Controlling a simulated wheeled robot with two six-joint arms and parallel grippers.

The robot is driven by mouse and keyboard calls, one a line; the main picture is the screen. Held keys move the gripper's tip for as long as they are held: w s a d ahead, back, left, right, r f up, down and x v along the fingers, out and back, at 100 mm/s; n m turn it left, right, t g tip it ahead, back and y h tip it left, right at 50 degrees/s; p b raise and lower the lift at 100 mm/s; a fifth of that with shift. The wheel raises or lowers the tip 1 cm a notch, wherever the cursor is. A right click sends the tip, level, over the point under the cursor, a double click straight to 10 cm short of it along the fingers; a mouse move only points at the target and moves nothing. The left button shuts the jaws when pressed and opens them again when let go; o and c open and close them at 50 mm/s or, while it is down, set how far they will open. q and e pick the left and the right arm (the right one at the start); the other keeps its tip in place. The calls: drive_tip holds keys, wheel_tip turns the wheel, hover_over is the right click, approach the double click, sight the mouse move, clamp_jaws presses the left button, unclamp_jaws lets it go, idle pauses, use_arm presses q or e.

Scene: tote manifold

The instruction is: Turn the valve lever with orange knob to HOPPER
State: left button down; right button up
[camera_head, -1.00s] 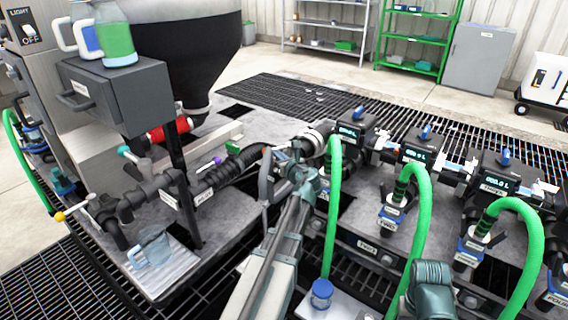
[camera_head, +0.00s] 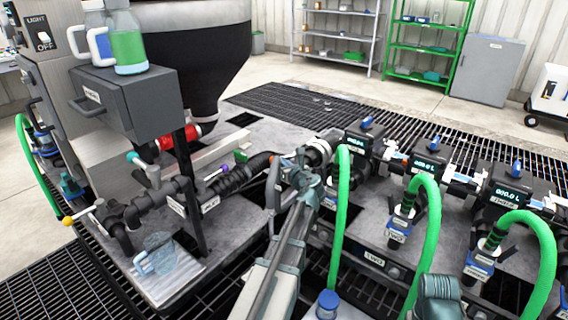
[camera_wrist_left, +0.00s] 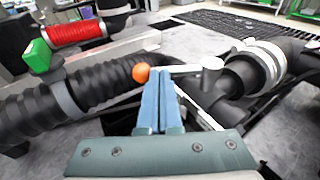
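The orange knob (camera_wrist_left: 141,73) is on the end of a pale lever (camera_wrist_left: 192,69) in the left wrist view. The lever runs right from the knob to a grey hub (camera_wrist_left: 212,66) above the black pipe. My left gripper (camera_wrist_left: 158,78) has its two blue fingers together, with the tips at the lever just right of the knob. I cannot tell whether they touch it. In the head view my left gripper (camera_head: 300,165) is at the pipe joint behind the green hoses. The small pipe labels are too small to read.
Ribbed black pipe (camera_wrist_left: 105,85) lies left of the fingers, with a white-banded coupling (camera_wrist_left: 262,62) on the right. Green hoses (camera_head: 342,215) arch up close to the right of my left arm. Other levers have teal, purple and yellow knobs (camera_head: 68,221).

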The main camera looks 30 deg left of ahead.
use_arm(q)
drive_tip(key=shift+a, duration=0.15)
drive_tip(key=shift+w+a, duration=0.35)
drive_tip(key=shift+a, duration=0.45)
drive_tip(key=shift+w+a, duration=0.35)
drive_tip(key=shift+a, duration=0.45)
drive_tip(key=w+a, duration=0.2)
drive_tip(key=w, duration=0.1)
drive_tip(key=shift+a, duration=0.45)
drive_tip(key=p+v, duration=0.2)
drive_tip(key=v, duration=1.2)
drive_tip(key=shift+d+p, duration=0.3)
drive_tip(key=shift+p, duration=0.05)
